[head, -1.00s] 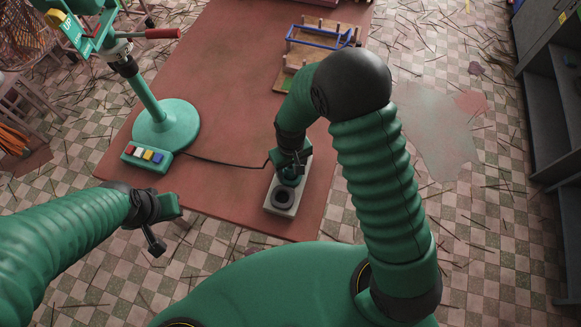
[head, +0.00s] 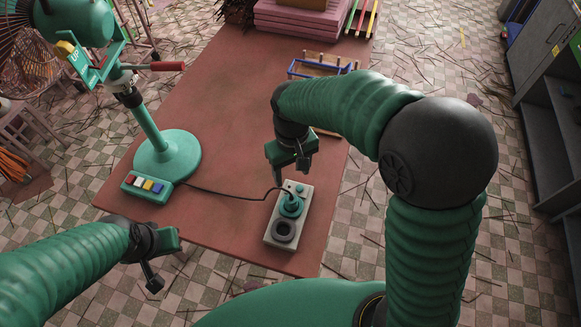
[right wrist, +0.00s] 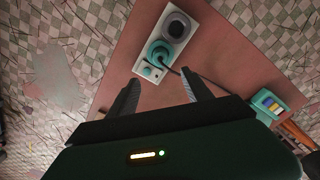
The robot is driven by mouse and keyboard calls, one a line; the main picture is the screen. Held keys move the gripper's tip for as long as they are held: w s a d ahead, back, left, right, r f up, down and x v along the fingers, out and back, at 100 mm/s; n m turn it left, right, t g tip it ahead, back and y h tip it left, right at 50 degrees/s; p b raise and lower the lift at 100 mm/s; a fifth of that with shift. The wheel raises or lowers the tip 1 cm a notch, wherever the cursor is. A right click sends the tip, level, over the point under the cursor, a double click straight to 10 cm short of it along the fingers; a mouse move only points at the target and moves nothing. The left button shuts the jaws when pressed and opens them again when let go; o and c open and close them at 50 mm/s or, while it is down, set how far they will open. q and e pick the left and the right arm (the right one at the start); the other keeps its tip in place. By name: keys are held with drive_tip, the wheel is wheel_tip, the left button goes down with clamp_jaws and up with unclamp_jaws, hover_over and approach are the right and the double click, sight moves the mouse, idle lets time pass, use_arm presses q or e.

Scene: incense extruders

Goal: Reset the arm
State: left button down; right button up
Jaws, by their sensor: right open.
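My right gripper (head: 291,172) is open and empty above the red table (head: 215,225). It hangs just beyond a pale control box (head: 277,247) with a teal joystick (head: 291,206) and a dark round ring. In the right wrist view, the two fingers (right wrist: 157,93) are spread apart, and the control box (right wrist: 150,68) with its joystick (right wrist: 161,52) lies past them. Nothing is between the fingers. My left gripper (head: 166,263) is at the lower left, off the table's front edge, with its jaws apart and nothing visible in them.
A black cable runs to the control box. A blue-railed wooden rack (head: 318,68) and pink slabs (head: 310,20) are farther back. Grey shelves (head: 555,100) stand at right.

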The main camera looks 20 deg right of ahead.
drive_tip(key=shift+r, duration=0.15)
drive_tip(key=s+d+f+m+t, duration=0.2)
drive_tip(key=s+d+f, duration=0.2)
drive_tip(key=s, duration=0.5)
drive_tip(key=d, duration=0.2)
drive_tip(key=shift+d+t, duration=0.3)
drive_tip(key=shift+d, duration=0.05)
drive_tip(key=shift+s, duration=0.25)
drive_tip(key=shift+w+d, duration=0.1)
